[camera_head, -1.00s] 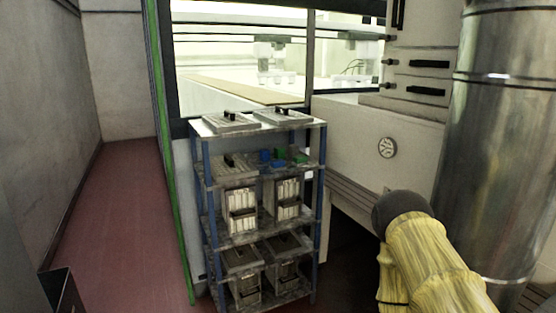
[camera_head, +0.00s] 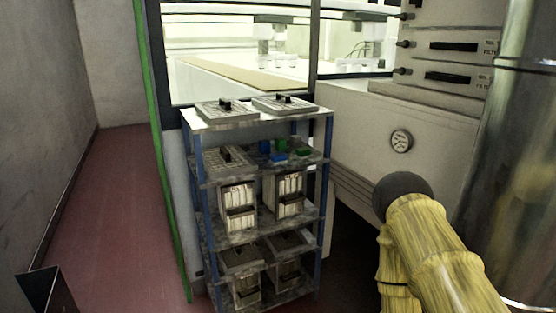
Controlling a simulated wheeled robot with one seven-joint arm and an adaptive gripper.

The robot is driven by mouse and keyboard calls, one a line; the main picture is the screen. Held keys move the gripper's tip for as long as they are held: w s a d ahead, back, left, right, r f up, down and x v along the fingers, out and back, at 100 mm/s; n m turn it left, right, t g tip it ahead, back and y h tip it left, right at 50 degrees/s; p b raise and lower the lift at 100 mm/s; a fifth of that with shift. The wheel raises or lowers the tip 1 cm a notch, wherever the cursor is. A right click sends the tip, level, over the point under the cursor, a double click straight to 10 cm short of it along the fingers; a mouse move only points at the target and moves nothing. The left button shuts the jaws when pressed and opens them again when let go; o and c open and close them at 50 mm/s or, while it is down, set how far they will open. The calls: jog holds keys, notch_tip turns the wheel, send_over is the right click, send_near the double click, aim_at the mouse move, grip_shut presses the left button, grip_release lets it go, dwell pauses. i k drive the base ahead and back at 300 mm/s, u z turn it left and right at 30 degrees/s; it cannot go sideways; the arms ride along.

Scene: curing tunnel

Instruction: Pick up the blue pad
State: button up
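Small blue pieces lie on the second level of a rack, at its right side. One flat blue piece (camera_head: 278,156) is near the front and another blue piece (camera_head: 265,146) is behind it to the left. I cannot tell which is the blue pad. Green pieces (camera_head: 281,145) lie among them. My arm, in a yellow sleeve with a dark round joint, shows at the lower right, apart from the rack. My gripper is not in view.
The rack (camera_head: 319,183) has blue posts and holds grey trays (camera_head: 226,110) and boxes of white items (camera_head: 290,188). A large metal cylinder (camera_head: 530,180) stands at right. Open red floor (camera_head: 110,220) lies left; a dark bin-like object (camera_head: 48,291) is at lower left.

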aim_at(279, 158)
jog(key=u, duration=0.6)
jog(key=i, duration=1.55)
jog(key=z, duration=0.95)
